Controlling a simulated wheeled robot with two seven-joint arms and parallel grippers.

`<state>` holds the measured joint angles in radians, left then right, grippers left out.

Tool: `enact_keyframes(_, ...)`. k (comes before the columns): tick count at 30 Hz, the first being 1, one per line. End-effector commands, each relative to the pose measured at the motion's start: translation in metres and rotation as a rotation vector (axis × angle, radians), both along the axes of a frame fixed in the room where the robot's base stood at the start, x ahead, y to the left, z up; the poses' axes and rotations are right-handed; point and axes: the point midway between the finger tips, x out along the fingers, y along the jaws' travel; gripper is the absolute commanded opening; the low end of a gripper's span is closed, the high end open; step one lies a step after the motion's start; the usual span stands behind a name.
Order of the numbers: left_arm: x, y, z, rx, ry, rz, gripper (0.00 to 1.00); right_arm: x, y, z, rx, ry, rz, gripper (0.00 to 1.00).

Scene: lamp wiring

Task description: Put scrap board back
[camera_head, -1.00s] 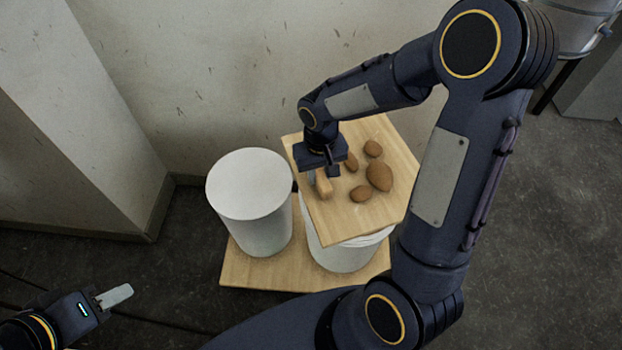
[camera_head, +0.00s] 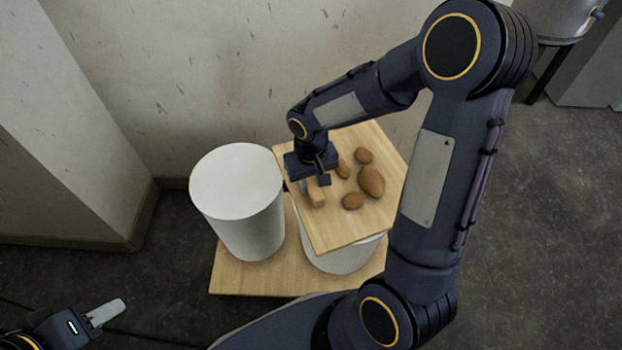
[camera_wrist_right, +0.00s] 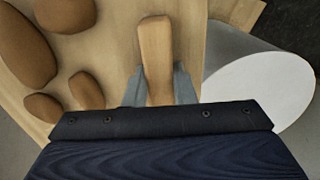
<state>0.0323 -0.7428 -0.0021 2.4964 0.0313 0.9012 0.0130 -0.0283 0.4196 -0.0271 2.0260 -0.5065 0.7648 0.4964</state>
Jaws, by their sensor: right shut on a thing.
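A square light-wood board (camera_head: 340,228) with several brown lumps (camera_head: 371,181) on it lies over a white round tub (camera_head: 343,258). Whether it rests on the tub or hangs just above it cannot be told. A small wooden block-like handle (camera_head: 317,195) stands on the board's left part. My right gripper (camera_head: 314,181) is shut on this handle; in the right wrist view the two grey fingers clasp the handle (camera_wrist_right: 155,50) from both sides. My left gripper (camera_head: 106,312) is at the lower left, away from the board; its jaw opening cannot be made out.
A white cylinder (camera_head: 237,185) stands close left of the board. It and the tub stand on a wooden base board (camera_head: 245,278) on the dark floor. Walls rise behind and at the left. A metal vessel (camera_head: 560,18) is at the top right.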

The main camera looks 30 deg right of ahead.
Motion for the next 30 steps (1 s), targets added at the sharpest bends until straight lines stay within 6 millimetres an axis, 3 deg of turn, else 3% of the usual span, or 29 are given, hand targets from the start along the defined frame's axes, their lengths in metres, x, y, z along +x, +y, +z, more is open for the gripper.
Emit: enact_keyframes(30,0.0,0.0,-0.013,0.0,0.0,0.0,0.36,0.001,0.0,-0.016,0.0,-0.002,0.001,0.0)
